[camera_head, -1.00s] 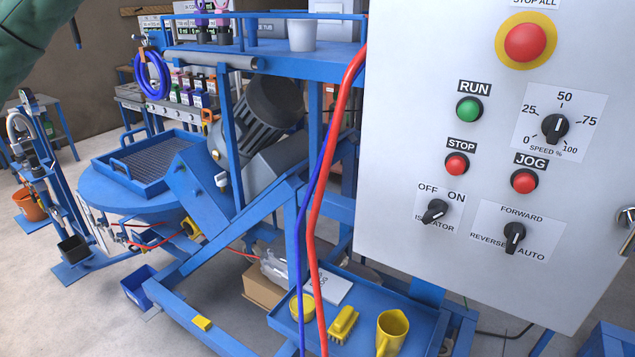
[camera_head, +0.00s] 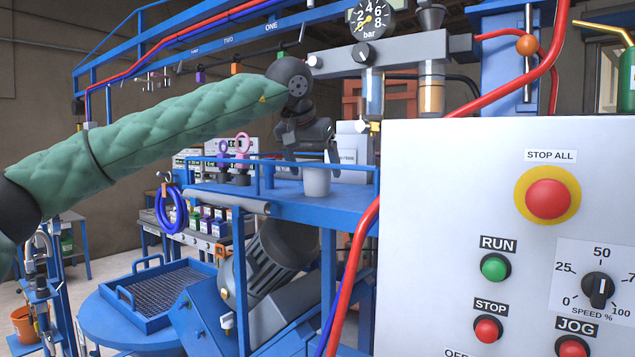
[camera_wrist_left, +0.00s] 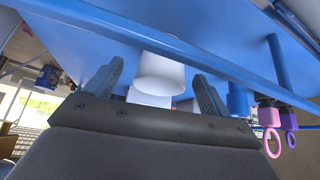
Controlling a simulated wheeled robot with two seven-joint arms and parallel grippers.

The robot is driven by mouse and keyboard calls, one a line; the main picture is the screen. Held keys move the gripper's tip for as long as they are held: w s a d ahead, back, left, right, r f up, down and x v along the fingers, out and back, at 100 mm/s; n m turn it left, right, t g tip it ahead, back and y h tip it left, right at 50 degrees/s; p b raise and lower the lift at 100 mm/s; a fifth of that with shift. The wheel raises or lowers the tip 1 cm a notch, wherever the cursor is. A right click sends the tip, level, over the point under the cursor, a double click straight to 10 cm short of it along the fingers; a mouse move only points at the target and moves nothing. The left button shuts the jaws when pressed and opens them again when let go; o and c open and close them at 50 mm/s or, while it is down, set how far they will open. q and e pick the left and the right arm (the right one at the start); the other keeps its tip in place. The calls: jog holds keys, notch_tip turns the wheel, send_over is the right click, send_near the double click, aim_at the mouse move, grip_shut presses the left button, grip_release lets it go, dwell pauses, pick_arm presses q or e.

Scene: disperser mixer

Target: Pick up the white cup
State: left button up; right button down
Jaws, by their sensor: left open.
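The white cup (camera_head: 317,181) stands upright on the blue upper shelf (camera_head: 345,200) of the machine frame. My left arm reaches in from the left, and its dark gripper (camera_head: 309,158) is just above and behind the cup, pointing down. In the left wrist view the cup (camera_wrist_left: 161,76) shows between the two spread fingers of the left gripper (camera_wrist_left: 159,72). The gripper is open, with a gap visible on both sides of the cup in that view. The depth between fingertips and cup is hard to judge. My right gripper is out of view.
A blue rail (camera_head: 257,160) runs around the shelf. Pink and purple ring-handled items (camera_head: 242,158) stand left of the cup. A red hose (camera_head: 350,270) and the white control panel (camera_head: 450,190) lie to the right. A gauge (camera_head: 370,20) hangs above.

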aim_at(315, 178)
pick_arm(q)
jog(key=x, duration=0.3)
jog(key=shift+w+a+f+p, duration=0.1)
jog(key=shift+w+f+p, duration=0.05)
jog(key=shift+f+p, duration=0.25)
jog(key=shift+r, duration=0.1)
jog(key=c, duration=1)
jog(key=shift+c, duration=0.2)
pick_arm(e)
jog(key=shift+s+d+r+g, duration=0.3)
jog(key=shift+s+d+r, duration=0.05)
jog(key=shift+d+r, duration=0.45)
